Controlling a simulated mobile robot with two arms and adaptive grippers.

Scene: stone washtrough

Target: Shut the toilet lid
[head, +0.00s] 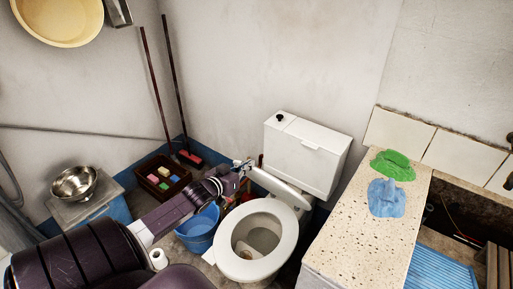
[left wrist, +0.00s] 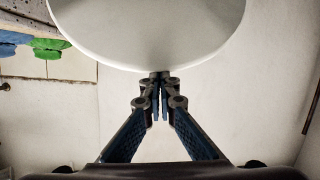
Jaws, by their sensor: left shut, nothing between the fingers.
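The white toilet lid (head: 281,189) stands partly raised, tilted above the back of the seat and in front of the cistern (head: 304,155). The seat ring (head: 285,245) is down and the bowl shows open inside it. My left gripper (head: 246,165) is at the upper left edge of the lid. In the left wrist view the lid (left wrist: 150,30) fills the upper middle, and my shut, empty fingers (left wrist: 161,78) point at its rim. The tips look very close to the rim; I cannot tell if they touch it. My right gripper is not in view.
A blue bucket (head: 198,232) stands left of the bowl, with a paper roll (head: 158,259) nearby. A speckled counter (head: 345,235) with green (head: 393,165) and blue (head: 386,198) cloths stands close on the right. A brown crate (head: 160,178) and long-handled brushes are at the back left.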

